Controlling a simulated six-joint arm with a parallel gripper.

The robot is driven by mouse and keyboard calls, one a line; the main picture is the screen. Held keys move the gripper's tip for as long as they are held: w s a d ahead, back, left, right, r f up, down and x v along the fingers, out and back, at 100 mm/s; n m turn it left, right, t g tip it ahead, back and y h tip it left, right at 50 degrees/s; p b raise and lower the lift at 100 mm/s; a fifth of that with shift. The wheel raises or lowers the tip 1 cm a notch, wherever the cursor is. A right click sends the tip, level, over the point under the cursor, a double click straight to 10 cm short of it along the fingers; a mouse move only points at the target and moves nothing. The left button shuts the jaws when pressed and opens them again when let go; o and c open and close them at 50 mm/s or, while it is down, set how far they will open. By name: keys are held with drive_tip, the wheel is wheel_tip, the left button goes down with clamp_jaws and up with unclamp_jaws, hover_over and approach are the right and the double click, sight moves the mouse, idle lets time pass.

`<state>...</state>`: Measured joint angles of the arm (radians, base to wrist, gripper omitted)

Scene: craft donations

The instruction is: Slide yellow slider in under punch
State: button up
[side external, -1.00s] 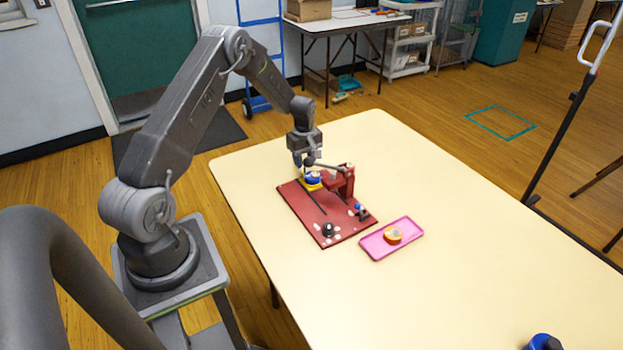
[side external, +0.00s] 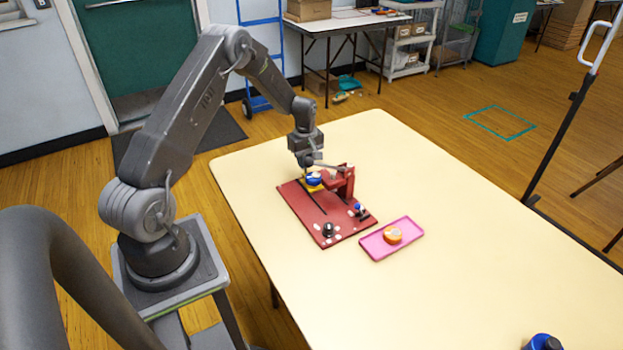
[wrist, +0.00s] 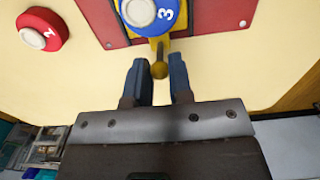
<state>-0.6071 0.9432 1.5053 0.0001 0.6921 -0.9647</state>
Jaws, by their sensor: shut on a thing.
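The yellow slider (side external: 314,188) lies at the far end of the red board (side external: 300,199), beside the red punch (side external: 348,184). A blue disc (side external: 314,179) sits on the slider. In the wrist view this blue disc (wrist: 150,10) has a white centre and a "3". In the side view my gripper (side external: 309,168) hides part of the slider. The punch's lower face cannot be seen.
A pink tray (side external: 372,248) with an orange piece (side external: 393,235) stands right of the board. Small pieces lie at the board's near end. The table's right part is mostly clear.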

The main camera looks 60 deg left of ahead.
drive_tip(key=shift+d, duration=4.55)
drive_tip(key=o, duration=0.8)
drive_tip(key=shift+c, duration=0.2)
wheel_tip(320, 180, up, 8)
drive_tip(key=shift+f, duration=0.25)
